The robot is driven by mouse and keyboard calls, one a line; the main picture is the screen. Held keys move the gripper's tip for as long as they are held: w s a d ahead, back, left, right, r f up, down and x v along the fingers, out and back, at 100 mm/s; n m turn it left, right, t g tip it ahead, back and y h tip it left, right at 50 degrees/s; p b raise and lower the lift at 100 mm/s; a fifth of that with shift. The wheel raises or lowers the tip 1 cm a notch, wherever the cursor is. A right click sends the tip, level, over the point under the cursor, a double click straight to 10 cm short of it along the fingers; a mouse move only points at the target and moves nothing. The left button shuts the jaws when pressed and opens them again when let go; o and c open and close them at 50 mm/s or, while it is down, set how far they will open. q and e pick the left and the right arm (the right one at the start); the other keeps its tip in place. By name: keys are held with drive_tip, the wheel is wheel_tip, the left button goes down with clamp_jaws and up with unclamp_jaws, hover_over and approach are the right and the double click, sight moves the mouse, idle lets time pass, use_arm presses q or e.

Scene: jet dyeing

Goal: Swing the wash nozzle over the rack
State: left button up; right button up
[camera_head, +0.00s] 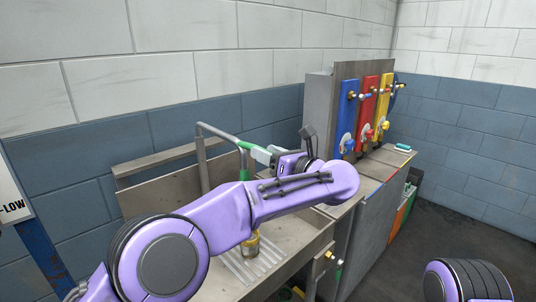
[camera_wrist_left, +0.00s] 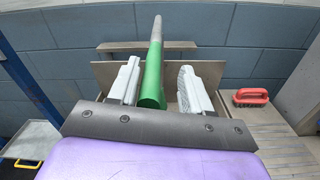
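The wash nozzle is a grey bent pipe (camera_head: 221,133) on an upright post, with a green end (camera_head: 244,168) hanging over the sink. The slatted rack (camera_head: 237,267) lies in the sink, with a yellowish jar (camera_head: 250,246) on it, partly hidden by my arm. My left gripper (camera_head: 262,154) is at the green end. In the left wrist view, the green grip (camera_wrist_left: 153,75) stands between the two fingers of my left gripper (camera_wrist_left: 157,85), which are apart with a gap visible on each side. My right gripper is out of view; only a purple arm part shows at lower right.
A metal sink (camera_head: 160,192) stands against the wall. A cabinet to its right carries blue (camera_head: 348,110), red and yellow valve panels. A red brush (camera_wrist_left: 251,96) lies on the ledge to the right in the wrist view. The floor at right is clear.

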use_arm(q)
drive_tip(key=shift+s+a+r, duration=0.1)
drive_tip(key=shift+r, duration=0.25)
drive_tip(key=r, duration=0.1)
drive_tip(key=r+b, duration=0.1)
drive_tip(key=r, duration=0.1)
drive_tip(key=shift+s, duration=0.3)
drive_tip(key=s+d+r+b, duration=0.1)
drive_tip(key=s+r+b, duration=0.4)
drive_tip(key=s+r, duration=0.4)
drive_tip(key=s, duration=0.4)
drive_tip(key=shift+r+b, duration=0.15)
drive_tip(key=shift+b, duration=0.25)
drive_tip(key=shift+s, duration=0.1)
